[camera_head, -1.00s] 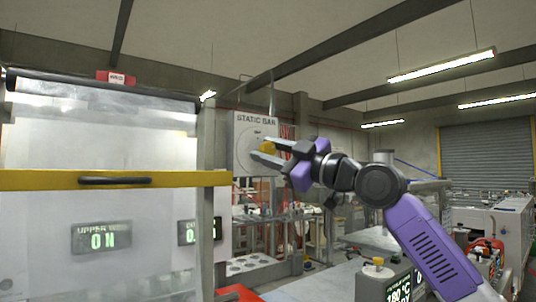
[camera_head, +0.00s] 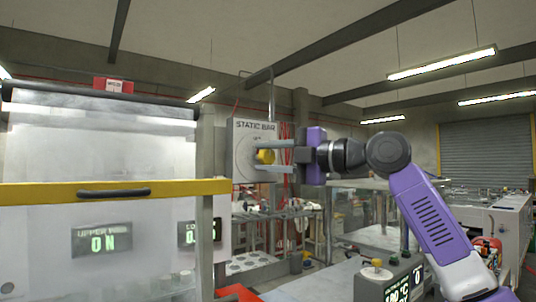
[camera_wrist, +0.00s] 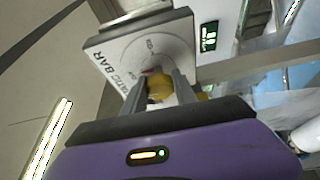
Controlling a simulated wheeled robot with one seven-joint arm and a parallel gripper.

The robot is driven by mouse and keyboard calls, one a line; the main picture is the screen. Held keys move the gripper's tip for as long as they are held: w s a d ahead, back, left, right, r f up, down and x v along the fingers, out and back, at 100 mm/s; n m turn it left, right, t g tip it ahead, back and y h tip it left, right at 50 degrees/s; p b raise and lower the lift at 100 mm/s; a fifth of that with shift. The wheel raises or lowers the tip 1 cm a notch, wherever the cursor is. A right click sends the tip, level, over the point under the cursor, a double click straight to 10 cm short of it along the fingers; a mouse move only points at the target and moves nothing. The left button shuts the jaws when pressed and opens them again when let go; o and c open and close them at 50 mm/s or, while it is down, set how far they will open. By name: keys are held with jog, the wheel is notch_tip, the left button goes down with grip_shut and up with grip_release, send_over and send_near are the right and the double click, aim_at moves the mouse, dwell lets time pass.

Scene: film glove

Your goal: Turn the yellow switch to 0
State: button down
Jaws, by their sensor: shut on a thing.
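The yellow switch (camera_head: 265,156) is a round knob on the front of a grey box marked STATIC BAR (camera_head: 243,140). My gripper (camera_head: 272,156) reaches it from the right in the head view, with one finger above the knob and one below. In the wrist view the yellow switch (camera_wrist: 160,88) sits between the two fingers of my gripper (camera_wrist: 160,92), which are shut on it. Printed marks show on the dial face around the knob, but they are too small to read surely. Which mark the knob points to is hidden.
A clear guard panel with a yellow bar (camera_head: 40,194) and black handle (camera_head: 113,192) stands at the left, with displays (camera_head: 101,241) on it. A shelf with several parts (camera_head: 250,213) is below the box. Another yellow knob (camera_head: 376,263) tops a control box at lower right.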

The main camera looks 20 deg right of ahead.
jog(key=shift+f+n+h, duration=0.1)
jog(key=shift+n+h, duration=0.2)
dwell(0.4)
jog(key=c, duration=1)
grip_release()
jog(key=b+v, duration=0.2)
jog(key=v, duration=0.6)
jog(key=shift+w, duration=0.15)
